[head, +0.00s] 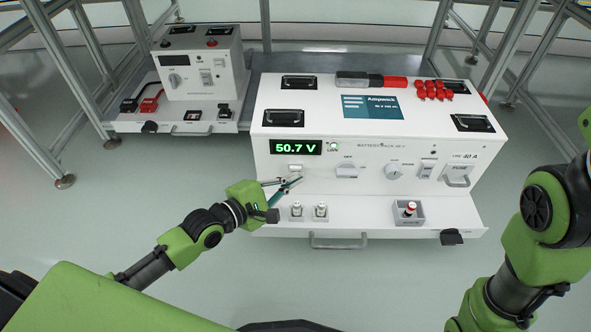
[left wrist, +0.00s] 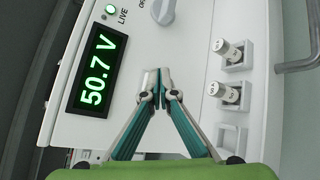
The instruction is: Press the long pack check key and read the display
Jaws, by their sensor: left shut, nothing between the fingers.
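The long pack (head: 330,150) is a white box with a front panel and a low shelf. Its display (head: 296,148) is lit green and reads 50.7 V; the same reading shows in the left wrist view (left wrist: 96,75). A green LIVE lamp (head: 334,146) is lit beside it. The check key (head: 295,167) is a small pale key just under the display. My left gripper (head: 297,181) is shut and empty, its tips close below the key; I cannot tell if they touch it. In the left wrist view my fingertips (left wrist: 160,82) cover the key's area.
The panel also carries a rotary switch (head: 347,171), a dial (head: 393,171) and a fuse handle (head: 457,176). A smaller white unit (head: 200,75) stands behind left.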

